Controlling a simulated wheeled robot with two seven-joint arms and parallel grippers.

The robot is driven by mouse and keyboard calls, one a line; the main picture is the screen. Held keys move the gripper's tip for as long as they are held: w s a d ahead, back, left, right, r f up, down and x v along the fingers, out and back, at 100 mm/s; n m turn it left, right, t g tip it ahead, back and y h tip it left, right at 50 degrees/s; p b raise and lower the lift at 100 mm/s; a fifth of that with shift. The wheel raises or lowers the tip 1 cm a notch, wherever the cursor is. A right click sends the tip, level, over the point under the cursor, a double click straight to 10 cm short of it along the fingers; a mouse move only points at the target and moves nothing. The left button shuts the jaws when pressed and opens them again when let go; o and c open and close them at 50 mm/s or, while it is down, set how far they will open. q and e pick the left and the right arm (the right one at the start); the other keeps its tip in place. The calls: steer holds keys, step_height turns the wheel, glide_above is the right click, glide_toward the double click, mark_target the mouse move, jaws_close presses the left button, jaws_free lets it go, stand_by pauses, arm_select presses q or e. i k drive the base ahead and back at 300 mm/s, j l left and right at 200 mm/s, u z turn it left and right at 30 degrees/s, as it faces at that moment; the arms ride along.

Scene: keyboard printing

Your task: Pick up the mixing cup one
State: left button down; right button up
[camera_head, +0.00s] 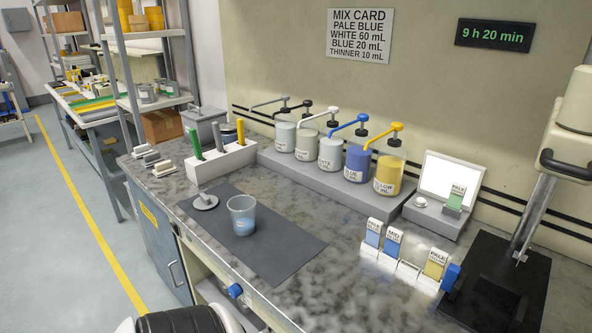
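The mixing cup (242,215) is a clear, upright cup with pale blue contents low inside. It stands on the dark grey mat (283,255) on the workbench. A grey round lid-like piece with a knob (205,201) lies on the mat just left of the cup. Neither of my grippers can be made out in the head view. Nothing is seen touching the cup.
Pump bottles (357,163) stand on a raised grey shelf behind the mat. A white holder (222,161) with coloured-handled tools is at the back left. Small labelled cards (373,232) stand right of the mat. A black-based press (497,283) stands at far right.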

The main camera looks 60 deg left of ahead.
mark_target(242, 208)
steer(key=u, duration=2.3)
steer(key=z, duration=1.35)
steer(key=u, duration=1.35)
steer(key=k+j, duration=0.1)
steer(key=j, duration=0.45)
